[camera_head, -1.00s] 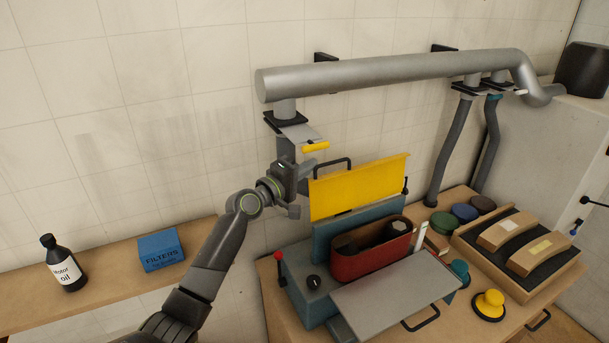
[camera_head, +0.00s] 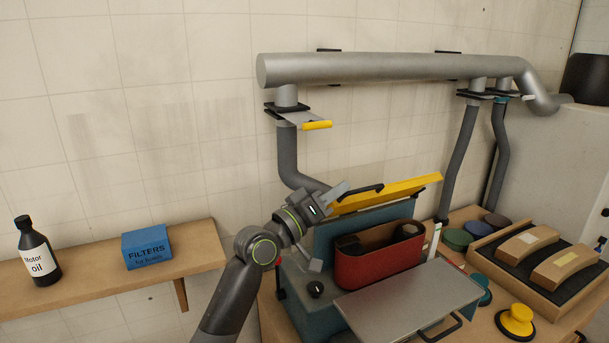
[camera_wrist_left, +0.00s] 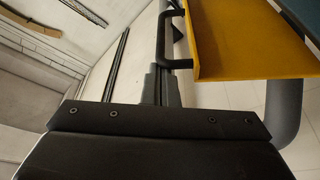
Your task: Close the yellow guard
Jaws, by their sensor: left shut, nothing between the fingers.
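The yellow guard (camera_head: 390,191) is tilted partway over the back of the teal sanding machine (camera_head: 318,290), its panel seen at a shallow angle. A black handle (camera_head: 362,191) stands on its upper side. My left gripper (camera_head: 338,191) is shut and empty, close beside the guard's left end and the handle. Whether it touches them I cannot tell. In the left wrist view, the guard (camera_wrist_left: 245,45) and its handle (camera_wrist_left: 165,40) fill the upper right, beyond the dark gripper body. The red belt unit (camera_head: 378,262) sits below the guard, uncovered. My right gripper is not in view.
A grey metal table plate (camera_head: 410,300) projects in front of the machine. A grey duct (camera_head: 390,69) with a yellow-handled damper (camera_head: 317,125) runs above. A shelf at left holds an oil bottle (camera_head: 38,252) and a blue filter box (camera_head: 147,247). Sanding blocks (camera_head: 528,247) lie in a tray at right.

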